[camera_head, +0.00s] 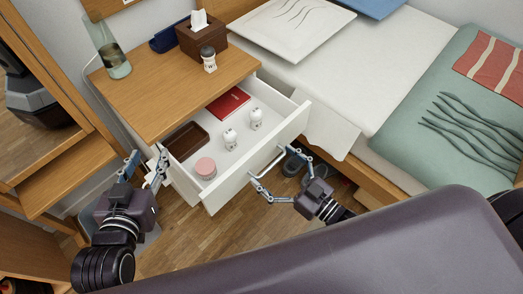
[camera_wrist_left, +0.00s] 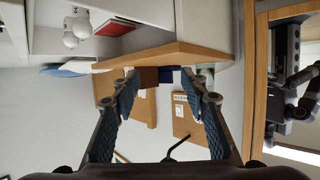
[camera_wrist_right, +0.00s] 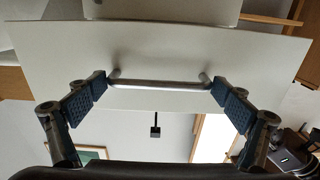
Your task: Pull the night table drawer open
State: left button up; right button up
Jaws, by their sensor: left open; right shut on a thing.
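The night table (camera_head: 150,85) has a wooden top, and its white drawer (camera_head: 225,190) stands pulled out, with its contents showing. The silver bar handle (camera_head: 266,164) is on the drawer front; it also shows in the right wrist view (camera_wrist_right: 160,84). My right gripper (camera_head: 273,170) is at the handle, its fingers spread wide at the bar's two ends and closed on it lengthwise. My left gripper (camera_head: 147,161) is open and empty, left of the drawer near the table's front left corner. In the left wrist view nothing lies between its fingers (camera_wrist_left: 167,88).
A tissue box (camera_head: 202,37), small jar (camera_head: 209,60) and glass bottle (camera_head: 115,62) stand on top. The bed (camera_head: 340,75) is right.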

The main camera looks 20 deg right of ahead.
pick_arm(q)
jog(key=s+a+f+g+y+p, duration=0.1)
jog(key=s+a+f+g, duration=0.1)
jog(key=s+f+g, duration=0.2)
notch_tip(320, 180, down, 3)
jog(key=shift+s+a+r, duration=0.1)
jog(key=shift+s+a, duration=0.05)
jog(key=shift+s, duration=0.6)
pick_arm(e)
jog(key=v, duration=0.4)
jog(key=o, duration=1.3)
jog(key=v, duration=1.2)
